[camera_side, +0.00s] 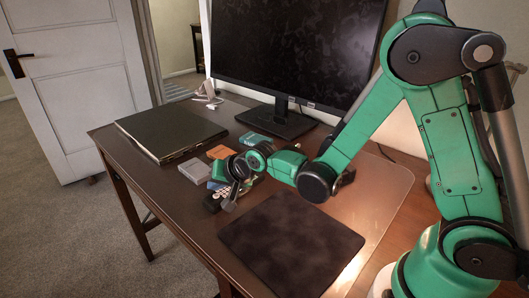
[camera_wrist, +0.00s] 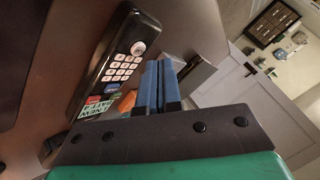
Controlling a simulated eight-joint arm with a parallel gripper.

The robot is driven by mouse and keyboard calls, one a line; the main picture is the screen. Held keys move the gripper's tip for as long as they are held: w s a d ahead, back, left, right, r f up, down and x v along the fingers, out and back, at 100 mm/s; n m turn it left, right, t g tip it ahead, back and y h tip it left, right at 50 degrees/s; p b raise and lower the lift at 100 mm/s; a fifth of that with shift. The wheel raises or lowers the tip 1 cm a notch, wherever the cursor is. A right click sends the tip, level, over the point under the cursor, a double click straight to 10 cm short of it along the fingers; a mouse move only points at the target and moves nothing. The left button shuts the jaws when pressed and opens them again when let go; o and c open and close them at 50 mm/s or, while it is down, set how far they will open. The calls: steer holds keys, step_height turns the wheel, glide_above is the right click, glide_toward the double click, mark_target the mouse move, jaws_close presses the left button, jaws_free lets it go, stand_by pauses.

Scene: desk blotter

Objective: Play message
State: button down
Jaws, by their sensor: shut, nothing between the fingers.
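A black keypad device (camera_wrist: 119,60) with white keys, a round pale button (camera_wrist: 138,48), and red and green labelled parts (camera_wrist: 98,104) lies at the left in the wrist view. In the side view, the device (camera_side: 211,203) sits on the desk, mostly hidden behind my gripper (camera_side: 231,203). My gripper is shut and empty, its blue fingers (camera_wrist: 159,66) together. In the wrist view, the fingertips appear just right of the keypad and round button. I cannot tell whether they touch the device.
A grey box (camera_side: 194,171), an orange block (camera_side: 220,152) and a teal box (camera_side: 255,140) lie near the device. A dark closed case (camera_side: 170,130) is at the back left. A monitor (camera_side: 295,45) stands behind. The dark mat (camera_side: 290,245) in front is clear.

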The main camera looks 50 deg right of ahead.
mark_target(218, 198)
steer(key=shift+f, duration=0.1)
stand_by(0.5)
steer(key=shift+f, duration=0.35)
steer(key=shift+f, duration=0.3)
stand_by(0.5)
stand_by(0.3)
steer(key=shift+r, duration=0.75)
steer(key=shift+r, duration=2.5)
stand_by(0.5)
jaws_free()
